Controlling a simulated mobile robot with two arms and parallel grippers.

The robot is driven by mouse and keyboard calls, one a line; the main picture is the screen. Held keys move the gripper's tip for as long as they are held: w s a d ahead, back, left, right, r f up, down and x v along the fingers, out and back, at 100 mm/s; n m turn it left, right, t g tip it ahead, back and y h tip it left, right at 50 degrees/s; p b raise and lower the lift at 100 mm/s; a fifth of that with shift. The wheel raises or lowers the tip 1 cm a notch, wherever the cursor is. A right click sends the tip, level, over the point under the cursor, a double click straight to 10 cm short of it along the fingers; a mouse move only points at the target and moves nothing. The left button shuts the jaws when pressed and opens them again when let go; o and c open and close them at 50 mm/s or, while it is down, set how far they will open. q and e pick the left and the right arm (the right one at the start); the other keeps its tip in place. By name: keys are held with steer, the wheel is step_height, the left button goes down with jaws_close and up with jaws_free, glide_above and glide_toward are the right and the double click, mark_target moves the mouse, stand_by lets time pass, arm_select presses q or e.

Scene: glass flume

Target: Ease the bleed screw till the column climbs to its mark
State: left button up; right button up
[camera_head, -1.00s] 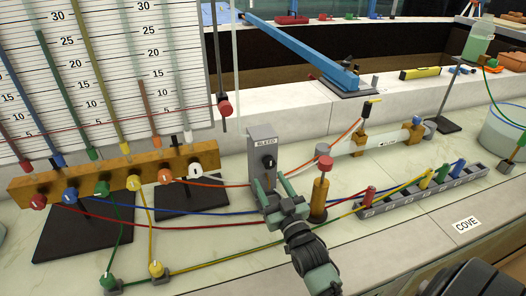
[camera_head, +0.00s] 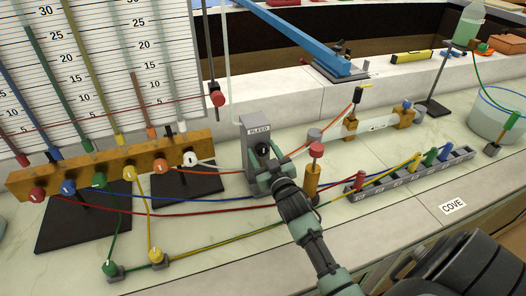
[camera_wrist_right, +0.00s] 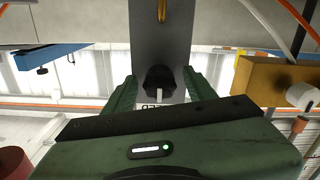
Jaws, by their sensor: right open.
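The bleed block (camera_head: 257,128) is a grey upright plate labelled BLEED on the bench. Its black bleed screw knob (camera_wrist_right: 160,80) has a pale pointer and sits between the fingers of my right gripper (camera_wrist_right: 160,84) in the wrist view. The fingers are open on either side of it, with a visible gap. In the head view my right gripper (camera_head: 262,164) reaches the front of the block and partly hides the knob. The scale board (camera_head: 118,40) carries several coloured columns; a thin red line crosses it to a red marker knob (camera_head: 217,99). My left gripper is out of view.
A wooden manifold (camera_head: 120,168) with coloured valves stands left, its hoses crossing the bench. A grey rack (camera_head: 410,174) with coloured plugs and a glass vessel (camera_head: 500,112) lie farther right.

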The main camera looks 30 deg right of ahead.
jaws_close()
steer(key=n, duration=0.3)
steer(key=shift+n+p, duration=0.35)
steer(key=shift+n, duration=0.05)
jaws_free()
steer(key=b+v, duration=0.1)
steer(key=v, duration=0.7)
steer(key=shift+d, duration=0.1)
